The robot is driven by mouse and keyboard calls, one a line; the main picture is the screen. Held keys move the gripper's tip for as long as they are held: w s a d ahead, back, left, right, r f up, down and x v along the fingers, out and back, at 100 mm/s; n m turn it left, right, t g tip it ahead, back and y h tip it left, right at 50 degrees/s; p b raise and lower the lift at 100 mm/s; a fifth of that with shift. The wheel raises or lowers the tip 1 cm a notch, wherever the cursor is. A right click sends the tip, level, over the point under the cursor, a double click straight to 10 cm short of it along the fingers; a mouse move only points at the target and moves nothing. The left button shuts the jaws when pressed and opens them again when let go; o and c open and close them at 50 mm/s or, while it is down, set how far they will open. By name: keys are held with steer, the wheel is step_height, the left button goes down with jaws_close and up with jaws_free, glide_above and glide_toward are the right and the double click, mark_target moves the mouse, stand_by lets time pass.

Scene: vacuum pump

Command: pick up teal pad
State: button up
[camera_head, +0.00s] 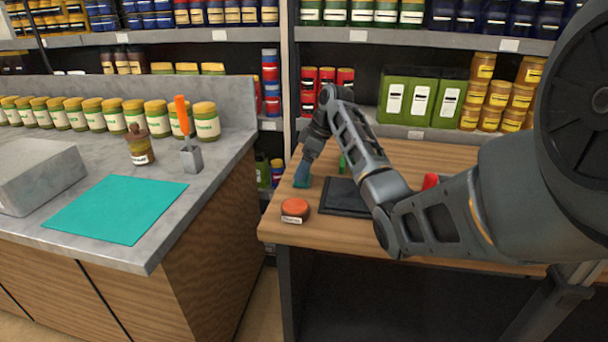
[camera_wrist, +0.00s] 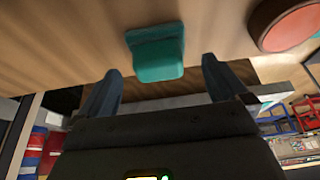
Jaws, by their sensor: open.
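The teal pad (camera_wrist: 157,62) is a small block on the wooden table, in the upper middle of the wrist view. My gripper (camera_wrist: 160,80) is open, with one finger to each side of the pad's near end. Most of the pad lies beyond the fingertips. No contact between fingers and pad shows. In the head view my gripper (camera_head: 303,172) points down at the table's left part. The pad is hard to tell apart from the bluish fingers there.
An orange-lidded jar (camera_head: 295,210) stands close to my gripper, near the table's front left edge. A dark square plate (camera_head: 345,197) lies right of it. A red item (camera_head: 430,181) is behind my arm. A flat teal mat (camera_head: 112,209) lies on the separate grey counter (camera_head: 228,150).

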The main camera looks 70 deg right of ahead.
steer(key=shift+x, duration=1.8)
steer(key=c, duration=1.1)
steer(key=shift+o, duration=0.2)
steer(key=shift+r, duration=0.1)
steer(key=shift+r, duration=0.6)
step_height(320, 180, up, 3)
steer(key=shift+d+f+b, duration=0.1)
steer(key=shift+b, duration=0.25)
steer(key=s+d+r, duration=0.3)
steer(key=s+r, duration=0.3)
steer(key=s, duration=0.5)
steer(key=shift+d+r, duration=0.15)
steer(key=shift+r, duration=0.25)
steer(key=shift+s, duration=0.1)
